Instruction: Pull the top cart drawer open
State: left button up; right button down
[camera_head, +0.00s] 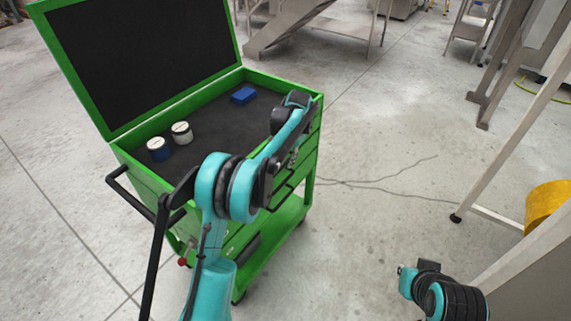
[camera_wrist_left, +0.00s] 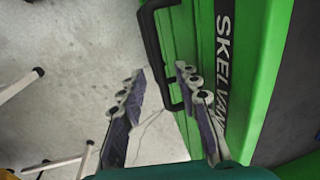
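The green tool cart (camera_head: 262,222) stands with its lid up, its drawer fronts facing right. My left arm reaches over it, with the left gripper (camera_head: 291,158) at the upper drawer fronts. In the left wrist view the left gripper (camera_wrist_left: 160,72) is open, its fingers spread before the cart front. A black drawer handle (camera_wrist_left: 178,106) shows between the fingers, nearer the right one. I cannot tell whether either finger touches it. The drawers look shut. Part of my right arm shows at the bottom right of the head view; its gripper fingers cannot be made out.
Two jars, one white-topped blue jar (camera_head: 158,150) and one pale jar (camera_head: 182,133), and a blue box (camera_head: 243,95) sit in the cart's top tray. A black push handle (camera_head: 118,178) is on the cart's left. Open concrete floor lies right of the cart; a yellow bin (camera_head: 549,205) stands farther right.

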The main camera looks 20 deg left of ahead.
pick_arm(q)
jog(key=shift+a+f, duration=0.2)
jog(key=shift+f, duration=0.75)
grip_shut()
jog(key=shift+d, duration=0.15)
jog(key=s+d+p, duration=0.1)
jog(key=s+d, duration=0.2)
jog(key=d, duration=0.6)
jog(key=s+d+p, duration=0.1)
jog(key=s+d, duration=0.3)
jog(key=d, duration=0.6)
jog(key=s+d+p, duration=0.1)
jog(key=s+d, duration=0.2)
jog(key=d, duration=0.7)
jog(key=shift+s, duration=0.3)
